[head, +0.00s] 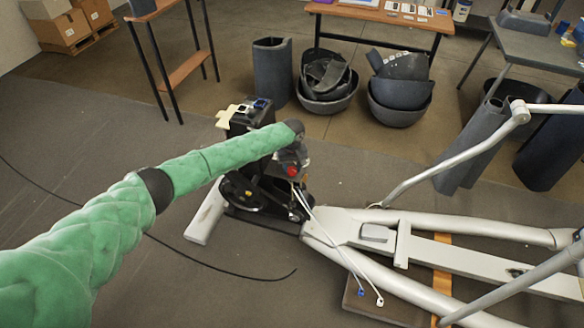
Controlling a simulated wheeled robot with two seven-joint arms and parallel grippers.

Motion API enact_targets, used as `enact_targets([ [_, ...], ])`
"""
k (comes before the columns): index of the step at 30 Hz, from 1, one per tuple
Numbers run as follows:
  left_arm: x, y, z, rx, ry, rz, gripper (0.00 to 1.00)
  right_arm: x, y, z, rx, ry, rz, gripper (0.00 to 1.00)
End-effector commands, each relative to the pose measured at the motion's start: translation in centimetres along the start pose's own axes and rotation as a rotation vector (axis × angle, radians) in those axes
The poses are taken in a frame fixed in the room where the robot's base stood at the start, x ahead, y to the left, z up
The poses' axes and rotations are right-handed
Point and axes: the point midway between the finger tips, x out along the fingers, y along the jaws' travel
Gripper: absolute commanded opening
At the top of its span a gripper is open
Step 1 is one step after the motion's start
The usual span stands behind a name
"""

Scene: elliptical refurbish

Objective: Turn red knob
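The red knob (291,170) is a small red spot on the dark drive unit of the elliptical machine (350,226). My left arm, in a green sleeve, reaches in from the left, and its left gripper (291,158) hangs at the knob, just above or touching it; I cannot tell which. The gripper is small and dark against the dark unit, so its fingers do not show clearly. Part of the knob may be hidden behind it. My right gripper is not in view.
The elliptical's pale frame and handle bars (470,150) spread to the right. White cables (350,265) hang from the drive unit. A black cable (220,270) lies on the floor. Dark bins (398,98) and covers stand behind, near a wooden table (385,14). Floor at left is mostly clear.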

Motion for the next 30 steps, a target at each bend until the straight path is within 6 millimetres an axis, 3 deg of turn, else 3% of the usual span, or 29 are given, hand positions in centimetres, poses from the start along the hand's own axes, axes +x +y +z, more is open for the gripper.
enact_targets([
  [13,0.00,0.01,0.01,0.113,-0.001,0.001,0.15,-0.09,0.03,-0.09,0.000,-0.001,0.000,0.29],
  [30,0.01,0.03,0.03,0.599,-0.001,0.001,0.15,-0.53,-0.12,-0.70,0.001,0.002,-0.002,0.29],
])
